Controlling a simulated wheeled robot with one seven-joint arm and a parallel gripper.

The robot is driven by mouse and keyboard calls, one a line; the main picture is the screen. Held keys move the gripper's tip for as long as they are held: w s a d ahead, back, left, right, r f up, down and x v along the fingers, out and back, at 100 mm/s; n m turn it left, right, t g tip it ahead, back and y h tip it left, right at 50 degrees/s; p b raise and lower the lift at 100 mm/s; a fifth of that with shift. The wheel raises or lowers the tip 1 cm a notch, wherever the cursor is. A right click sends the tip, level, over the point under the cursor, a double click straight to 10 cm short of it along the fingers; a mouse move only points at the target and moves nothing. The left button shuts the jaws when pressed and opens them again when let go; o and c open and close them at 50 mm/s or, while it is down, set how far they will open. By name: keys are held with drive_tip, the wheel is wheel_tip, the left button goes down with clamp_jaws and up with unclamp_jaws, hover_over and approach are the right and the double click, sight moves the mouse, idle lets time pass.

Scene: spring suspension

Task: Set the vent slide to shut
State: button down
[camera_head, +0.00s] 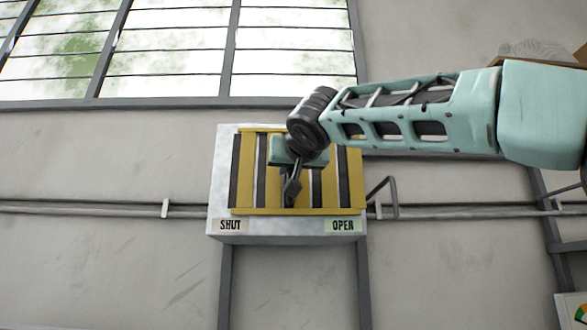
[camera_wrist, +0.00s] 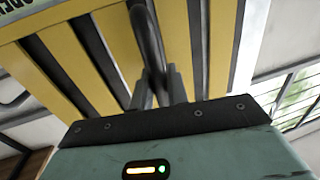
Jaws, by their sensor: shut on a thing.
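The vent (camera_head: 224,180) is a pale metal box on the wall, with a SHUT label (camera_head: 230,226) at its lower left and an OPEN label (camera_head: 343,226) at its lower right. Its yellow slotted slide (camera_head: 328,180) lies across the front, with dark gaps showing between the yellow bars. My gripper (camera_head: 291,190) is at the middle of the slide, hiding part of it. In the wrist view, my gripper (camera_wrist: 157,80) is shut on the slide's dark curved handle (camera_wrist: 147,32), its fingers at either side. The yellow slide (camera_wrist: 120,45) also shows behind it.
A horizontal pipe rail (camera_head: 110,208) runs along the wall behind the box. A bent grey bar (camera_head: 392,188) stands out at the box's right. A barred window (camera_head: 170,50) is above. The wall left of the box is clear apart from the rail.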

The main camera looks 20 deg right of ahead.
sight(273, 174)
drive_tip(key=shift+w+a+b, duration=0.15)
drive_tip(key=shift+w+a, duration=0.05)
drive_tip(key=shift+a, duration=0.4)
drive_tip(key=shift+w+a+b, duration=0.15)
drive_tip(key=shift+w+a, duration=0.05)
drive_tip(key=shift+a, duration=0.55)
drive_tip(key=shift+r, duration=0.1)
drive_tip(key=c, duration=1.4)
unclamp_jaws()
drive_tip(key=shift+a, duration=0.2)
drive_tip(key=shift+d, duration=0.1)
drive_tip(key=shift+s+b, duration=0.3)
drive_tip(key=shift+s, duration=0.05)
drive_tip(key=s+a+b, duration=0.2)
drive_tip(key=s+b, duration=0.4)
drive_tip(key=s, duration=1)
drive_tip(key=shift+s, duration=0.25)
